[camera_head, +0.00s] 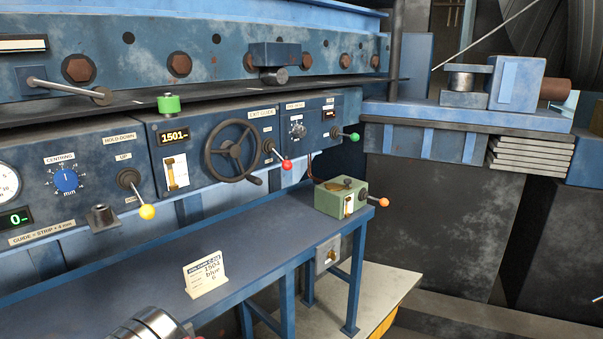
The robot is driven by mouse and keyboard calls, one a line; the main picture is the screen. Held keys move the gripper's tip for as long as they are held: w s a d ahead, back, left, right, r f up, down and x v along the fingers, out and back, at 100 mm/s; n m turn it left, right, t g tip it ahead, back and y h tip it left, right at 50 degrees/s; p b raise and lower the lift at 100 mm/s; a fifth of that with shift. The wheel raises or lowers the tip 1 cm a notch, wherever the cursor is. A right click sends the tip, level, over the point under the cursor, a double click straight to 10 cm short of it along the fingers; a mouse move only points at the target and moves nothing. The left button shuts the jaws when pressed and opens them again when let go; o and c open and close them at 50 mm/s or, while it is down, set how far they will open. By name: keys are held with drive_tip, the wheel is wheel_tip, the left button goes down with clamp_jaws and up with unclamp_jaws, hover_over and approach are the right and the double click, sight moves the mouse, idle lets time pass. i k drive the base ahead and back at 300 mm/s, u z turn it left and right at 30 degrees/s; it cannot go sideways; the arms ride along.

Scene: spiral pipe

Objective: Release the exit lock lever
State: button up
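A lever with a red knob (287,164) sits on the blue control panel just right of the black handwheel (231,151), under a label that seems to read "EXIT GUIDE". Its arm points down and right from a round pivot. I cannot read a lock marking on it, so whether it is the exit lock lever is not certain. My gripper's fingers do not show, and nothing touches the lever.
A lever with a yellow knob (147,212) and one with a green knob (354,136) flank it. A green box (341,197) with an orange-knobbed lever and a card (206,274) stand on the blue bench (120,262). A rounded metal part (150,325) shows at the bottom edge.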

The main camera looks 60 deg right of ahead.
sight(288, 165)
drive_tip(key=u, duration=0.1)
drive_tip(key=k, duration=0.25)
drive_tip(key=z, duration=1.45)
drive_tip(key=i, duration=0.2)
drive_tip(key=z, duration=0.95)
